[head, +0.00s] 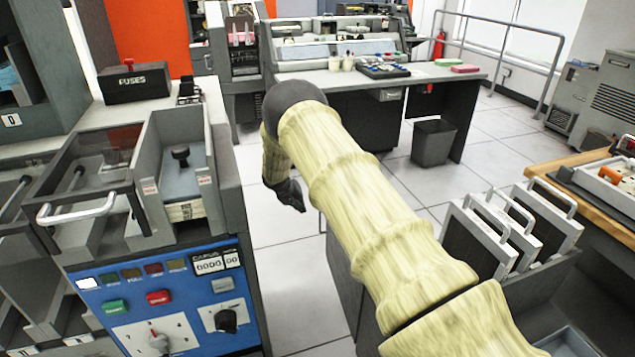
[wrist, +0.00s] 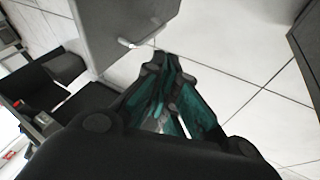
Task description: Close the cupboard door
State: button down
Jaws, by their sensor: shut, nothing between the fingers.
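In the wrist view a grey upright panel (wrist: 118,28) with a small pale handle (wrist: 128,43) near its lower edge stands at upper left. It looks like the cupboard door, but I cannot tell for sure or see its hinge. My gripper (wrist: 168,70) is shut and empty. Its fingertips lie just below and right of that handle in the picture, over the pale floor; I see no clear contact. In the head view my gripper (head: 296,200) hangs dark at the end of my arm, right of the blue-fronted machine. The door cannot be clearly made out there; my arm hides part of the area.
The blue-fronted card machine (head: 185,285) stands at left with a pulled handle bar (head: 75,212). A desk (head: 390,82) is at the back, with a grey bin (head: 433,142) beside it. White-framed racks with handles (head: 490,240) stand at right. Tiled floor (head: 285,260) is clear between.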

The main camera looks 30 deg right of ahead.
jog(key=w+d+r+h, duration=0.1)
jog(key=w+d+r, duration=0.25)
jog(key=r, duration=0.25)
jog(key=d+r+b+x, duration=0.1)
jog(key=d+x, duration=0.1)
jog(key=x, duration=0.9)
jog(key=shift+s+d+m, duration=0.25)
jog(key=shift+s+m, duration=0.1)
jog(key=shift+m, duration=0.05)
jog(key=shift+d, duration=0.1)
